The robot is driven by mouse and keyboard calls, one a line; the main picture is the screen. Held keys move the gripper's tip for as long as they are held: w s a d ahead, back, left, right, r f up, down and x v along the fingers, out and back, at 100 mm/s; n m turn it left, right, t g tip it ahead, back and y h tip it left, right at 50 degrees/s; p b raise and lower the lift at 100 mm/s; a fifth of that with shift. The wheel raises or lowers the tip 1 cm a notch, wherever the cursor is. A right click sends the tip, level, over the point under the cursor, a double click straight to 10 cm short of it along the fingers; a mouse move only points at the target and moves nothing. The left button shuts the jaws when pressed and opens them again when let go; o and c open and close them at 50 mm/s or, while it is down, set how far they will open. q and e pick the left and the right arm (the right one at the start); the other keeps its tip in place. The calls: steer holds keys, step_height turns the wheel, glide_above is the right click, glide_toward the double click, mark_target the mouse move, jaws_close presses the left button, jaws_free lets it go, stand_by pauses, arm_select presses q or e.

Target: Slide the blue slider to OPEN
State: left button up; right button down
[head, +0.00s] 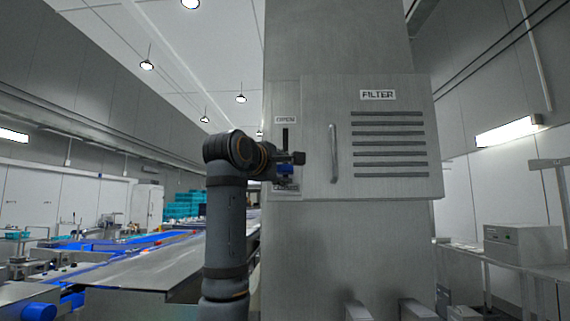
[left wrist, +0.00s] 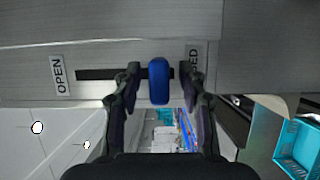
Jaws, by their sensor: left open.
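The blue slider (left wrist: 158,82) sits in a dark slot (left wrist: 96,74) on a grey metal panel. In the left wrist view the OPEN label (left wrist: 60,75) is at the slot's left end and a partly hidden label ending in "ED" (left wrist: 194,58) is at the other end, near the slider. In the head view the slider (head: 285,169) is low in the upright slot (head: 285,138). My left gripper (left wrist: 158,74) is open, with one finger on each side of the slider; I cannot tell whether either touches it. My right gripper is not in view.
A cabinet door marked FILTER (head: 377,95), with a vertical handle (head: 333,153) and vent slats, is right of the slider. A conveyor line (head: 130,270) runs at the left. Teal crates (head: 182,205) stand behind it.

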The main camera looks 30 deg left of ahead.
arm_select(q)
steer(key=shift+w, duration=0.25)
jaws_close()
